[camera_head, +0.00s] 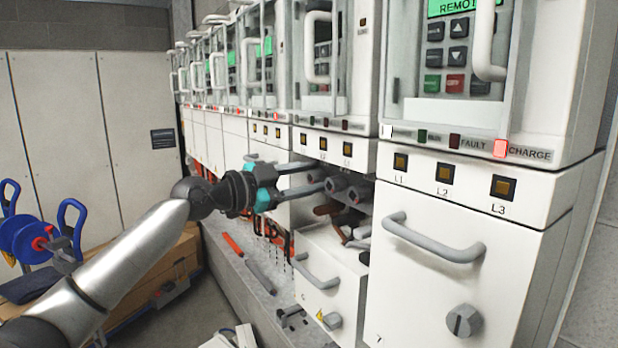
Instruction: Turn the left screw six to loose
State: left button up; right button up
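Cabinet six is the unit whose white drawer (328,264) is pulled out low, below an open bay. Inside the bay is a slanting row of grey round screw heads, including the middle one (335,184) and the right one (355,194). The left screw (315,176) shows only in part, at the left end of the row. My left gripper (320,176) reaches in from the left. Its two grey fingers are apart, one above and one below the left screw. I cannot tell whether they touch it. My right gripper is not in view.
Cabinet seven (460,245), with a bar handle and knob, stands closed close on the right. Brown-handled items (338,222) lie in the bay under the screws. An orange-handled tool (236,246) lies on the ledge. A blue cable reel (28,238) stands at left.

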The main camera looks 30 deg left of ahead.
pick_arm(q)
grip_shut()
jog(key=shift+n, duration=0.3)
jog(key=n, duration=0.3)
jog(key=shift+n, duration=0.3)
jog(key=n+p, duration=0.1)
jog(key=n, duration=0.4)
jog(key=shift+a+r+p, duration=0.1)
jog(key=shift+r+p, duration=0.05)
jog(key=shift+p, duration=0.2)
jog(key=n+p, duration=0.1)
jog(key=n, duration=0.2)
jog(key=n+p, duration=0.2)
jog(key=n, duration=0.1)
jog(key=shift+w+n, duration=0.1)
jog(key=shift+n, duration=0.3)
jog(key=n+p, duration=0.2)
jog(key=n, duration=0.1)
jog(key=shift+n+p, duration=0.3)
jog(key=shift+a+n+p, duration=0.1)
jog(key=shift+n+p, duration=0.9)
jog(key=shift+n, duration=0.4)
